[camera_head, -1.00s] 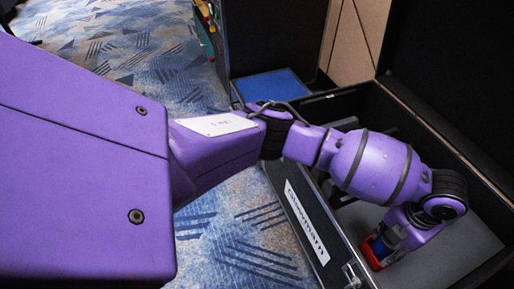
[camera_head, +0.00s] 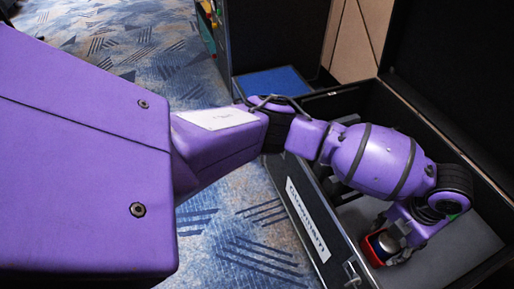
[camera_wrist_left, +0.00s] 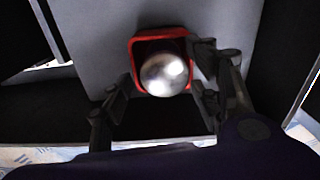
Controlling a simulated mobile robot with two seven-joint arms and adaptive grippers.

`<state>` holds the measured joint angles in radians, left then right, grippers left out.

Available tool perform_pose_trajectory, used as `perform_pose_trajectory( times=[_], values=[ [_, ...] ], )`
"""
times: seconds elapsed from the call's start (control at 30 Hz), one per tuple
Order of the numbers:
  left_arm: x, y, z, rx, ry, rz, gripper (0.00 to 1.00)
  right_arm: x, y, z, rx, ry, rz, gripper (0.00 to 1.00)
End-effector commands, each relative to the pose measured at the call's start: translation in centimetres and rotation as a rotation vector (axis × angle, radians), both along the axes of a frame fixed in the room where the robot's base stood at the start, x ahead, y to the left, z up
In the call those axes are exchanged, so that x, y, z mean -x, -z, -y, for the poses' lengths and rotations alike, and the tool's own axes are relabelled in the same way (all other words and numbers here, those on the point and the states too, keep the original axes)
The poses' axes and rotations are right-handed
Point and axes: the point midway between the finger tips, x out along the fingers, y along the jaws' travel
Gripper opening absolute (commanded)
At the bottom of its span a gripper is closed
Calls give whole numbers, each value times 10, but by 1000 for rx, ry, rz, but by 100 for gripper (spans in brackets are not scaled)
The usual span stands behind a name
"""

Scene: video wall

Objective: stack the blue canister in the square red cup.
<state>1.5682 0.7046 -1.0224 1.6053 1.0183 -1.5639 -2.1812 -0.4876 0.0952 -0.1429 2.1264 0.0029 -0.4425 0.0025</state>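The square red cup (camera_head: 371,254) sits in the open black case, and its rim (camera_wrist_left: 135,45) shows in the left wrist view. A round, shiny silver top (camera_wrist_left: 165,75) shows inside the cup's opening; it also shows in the head view (camera_head: 388,242). This looks like the canister's top; its blue side is hidden. The canister appears to stand in the cup, but its base is out of sight. My left gripper (camera_wrist_left: 160,92) is open, with a dark finger on either side of the canister and a gap at the left one. My right gripper is not in view.
The black case (camera_head: 330,243) has raised walls around the cup and a grey floor (camera_head: 455,250) that is clear to the right. A blue-topped box (camera_head: 272,82) stands behind it. Patterned carpet (camera_head: 235,225) lies to the left.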

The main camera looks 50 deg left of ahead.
Motion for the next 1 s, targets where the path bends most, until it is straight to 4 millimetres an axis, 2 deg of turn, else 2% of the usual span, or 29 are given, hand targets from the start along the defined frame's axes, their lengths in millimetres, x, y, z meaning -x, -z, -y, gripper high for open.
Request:
perform_pose_trajectory(
  times=[0.03,0.2,0.43,0.63,1.0],
  values=[
    [-3,-20,1,2,1,10,56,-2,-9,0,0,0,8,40],
    [-3,-61,1,3,2,12,56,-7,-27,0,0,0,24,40],
    [-4,-102,1,3,0,11,56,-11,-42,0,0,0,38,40],
    [-3,-116,1,3,0,8,56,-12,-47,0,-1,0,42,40],
    [-2,-116,1,2,0,6,56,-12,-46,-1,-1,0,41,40]
  ],
)
